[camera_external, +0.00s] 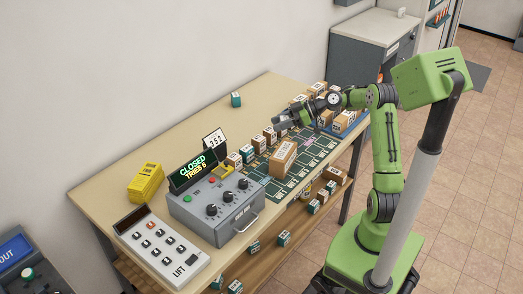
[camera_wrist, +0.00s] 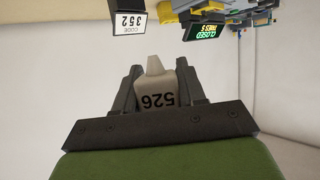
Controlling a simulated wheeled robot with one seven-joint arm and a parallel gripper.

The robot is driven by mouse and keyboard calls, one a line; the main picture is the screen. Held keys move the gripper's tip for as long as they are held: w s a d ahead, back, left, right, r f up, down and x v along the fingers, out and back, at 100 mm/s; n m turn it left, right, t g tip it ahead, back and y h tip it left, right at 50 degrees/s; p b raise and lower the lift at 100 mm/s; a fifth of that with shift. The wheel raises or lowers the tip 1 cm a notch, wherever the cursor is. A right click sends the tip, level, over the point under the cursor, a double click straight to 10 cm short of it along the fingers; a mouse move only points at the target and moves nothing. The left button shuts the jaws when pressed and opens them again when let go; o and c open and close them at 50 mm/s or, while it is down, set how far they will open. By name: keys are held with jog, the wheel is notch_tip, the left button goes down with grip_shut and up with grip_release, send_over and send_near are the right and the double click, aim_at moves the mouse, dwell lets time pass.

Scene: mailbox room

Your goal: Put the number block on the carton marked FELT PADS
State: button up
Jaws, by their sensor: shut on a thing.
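My gripper (camera_external: 284,121) is above the far part of the table in the external view. In the wrist view my gripper (camera_wrist: 158,85) is shut on a pale grey number block (camera_wrist: 156,90), which has a narrower top and dark digits that look like 526, upside down in the picture. In the external view the block is too small to make out. A larger brown carton (camera_external: 283,158) with a white label stands on the green mat, nearer than the gripper. Several small cartons stand around it. No label can be read as FELT PADS.
A grey control box (camera_external: 215,212) with a CLOSED display stands at the near end, beside a LIFT keypad (camera_external: 163,246) and a yellow stack (camera_external: 146,182). A code card (camera_external: 214,141) stands behind the box. A small green-and-white carton (camera_external: 236,99) stands alone at the back; bare tabletop (camera_external: 180,148) surrounds it.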

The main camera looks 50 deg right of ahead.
aim_at(279, 151)
notch_tip(279, 151, down, 10)
jog(key=shift+r+b, duration=0.1)
jog(key=shift+b, duration=1.05)
jog(key=o, duration=1)
